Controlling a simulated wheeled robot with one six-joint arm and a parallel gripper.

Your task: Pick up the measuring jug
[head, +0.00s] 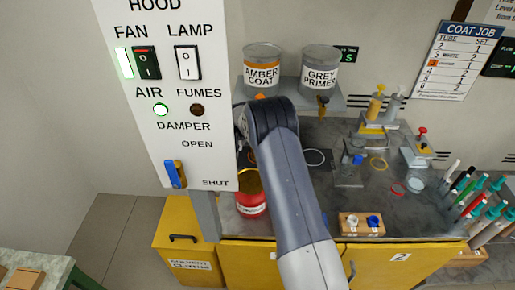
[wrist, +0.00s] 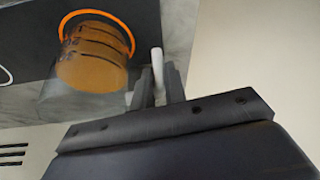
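I cannot tell whether the jug's base still touches the surface. In the head view my arm hides the jug and the fingers.
The amber coat can (head: 262,70) and grey primer can (head: 320,68) stand on a shelf above. A red can (head: 251,205) is left of my arm. A wooden block (head: 362,224) is at the front. The hood panel (head: 205,120) stands close on the left. Pens and syringes crowd the right.

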